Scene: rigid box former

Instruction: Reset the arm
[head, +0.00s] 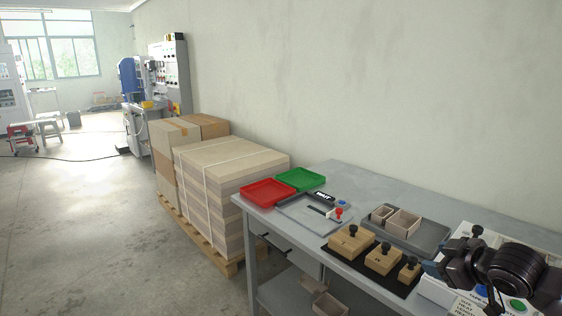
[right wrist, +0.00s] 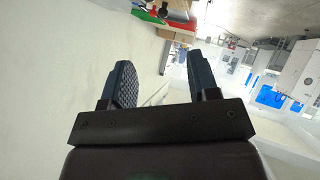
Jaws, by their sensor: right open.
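My right arm reaches in from the right edge of the head view. Its gripper (head: 455,258) is above the right end of the grey table (head: 350,180), close over a white machine box with coloured buttons. In the right wrist view the two dark fingers (right wrist: 160,85) stand wide apart with nothing between them. My left gripper does not show in either view.
On the table are a red tray (head: 268,192), a green tray (head: 301,179), wooden blocks with black knobs (head: 351,240) on a black mat, and a grey tray (head: 432,236) holding small boxes. A strapped pallet stack (head: 225,185) stands left.

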